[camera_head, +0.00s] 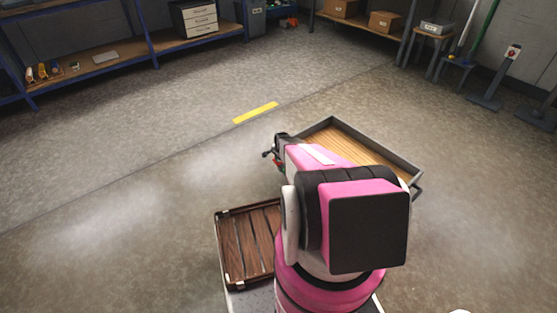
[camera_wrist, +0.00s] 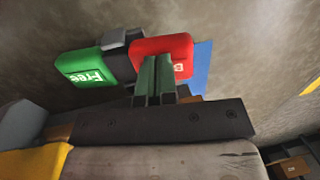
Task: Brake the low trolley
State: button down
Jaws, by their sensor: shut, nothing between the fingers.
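The low trolley (camera_head: 392,162) has a wooden deck inside a grey rim and stands on the floor, partly hidden behind my pink arm. In the wrist view, a green pedal marked "Free" (camera_wrist: 82,68) and a red pedal (camera_wrist: 177,47) sit side by side on a grey mount. The red pedal's lettering is mostly covered. My gripper (camera_wrist: 157,62) is shut and empty, its fingertips in front of the lower left part of the red pedal. I cannot tell whether they touch it. In the head view the pedals are small specks by the trolley's near-left corner.
A brown slatted wooden tray (camera_head: 235,250) is at the lower left of the trolley. A yellow floor strip (camera_head: 256,112) lies beyond it. Shelving with blue frames (camera_head: 150,45) and stands (camera_head: 487,98) line the back. The floor at left is clear.

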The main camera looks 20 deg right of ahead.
jog(key=shift+w+f, duration=0.1)
jog(key=shift+w, duration=0.05)
jog(key=shift+w+a+f+g+h, duration=0.15)
jog(key=shift+w+f+g+h, duration=0.2)
jog(key=shift+g, duration=0.45)
jog(key=shift+w+a+f+g+h, duration=0.1)
jog(key=shift+w+f+g+h, duration=0.2)
jog(key=shift+g, duration=0.5)
jog(key=shift+s+f, duration=0.1)
jog(key=shift+f, duration=0.05)
jog(key=shift+f, duration=0.15)
jog(key=shift+r, duration=0.45)
jog(key=w+a+r, duration=0.1)
jog(key=w+r, duration=0.2)
jog(key=r, duration=1)
jog(key=shift+a, duration=0.15)
